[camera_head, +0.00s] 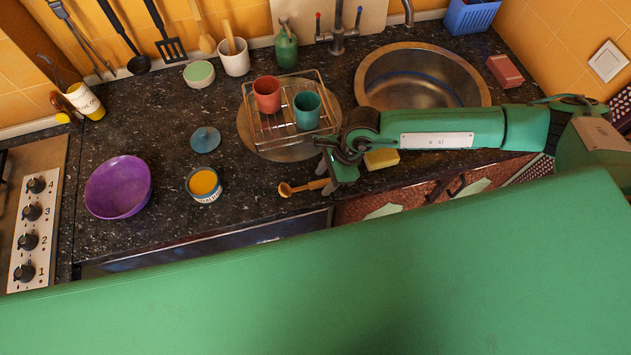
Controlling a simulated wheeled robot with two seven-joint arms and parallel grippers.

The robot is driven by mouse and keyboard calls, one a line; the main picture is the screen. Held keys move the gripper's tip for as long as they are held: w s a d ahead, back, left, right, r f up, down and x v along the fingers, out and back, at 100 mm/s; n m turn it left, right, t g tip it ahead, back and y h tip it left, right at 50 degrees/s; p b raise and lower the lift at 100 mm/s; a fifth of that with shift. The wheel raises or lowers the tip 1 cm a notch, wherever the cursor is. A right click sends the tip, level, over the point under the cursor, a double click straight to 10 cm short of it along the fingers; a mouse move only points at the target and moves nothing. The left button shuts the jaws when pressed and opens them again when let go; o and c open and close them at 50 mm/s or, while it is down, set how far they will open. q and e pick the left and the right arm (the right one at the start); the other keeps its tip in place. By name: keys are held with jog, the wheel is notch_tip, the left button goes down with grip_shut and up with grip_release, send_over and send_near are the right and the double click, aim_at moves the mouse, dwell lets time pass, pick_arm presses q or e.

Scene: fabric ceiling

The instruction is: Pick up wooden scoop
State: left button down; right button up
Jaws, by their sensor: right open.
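The small wooden scoop (302,187) lies on the dark speckled counter (250,220) near its front edge. Its round bowl points left and its handle points right. My right gripper (330,179) is at the handle's right end, with its arm coming in from the right. The gripper is open, and its fingers appear to be over or around the handle end. I cannot tell whether they touch it. My left gripper is not in view.
A yellow sponge (381,158) lies just right of my gripper. Behind are a wire rack (262,137) with red (267,94) and teal (307,108) cups, and a round sink (423,75). An open can (204,185) and a purple bowl (118,187) stand left.

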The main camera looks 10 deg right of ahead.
jog(key=shift+f, duration=0.1)
dwell(0.3)
grip_shut()
jog(key=shift+r, duration=0.25)
notch_tip(320, 180, up, 20)
jog(key=b, duration=0.6)
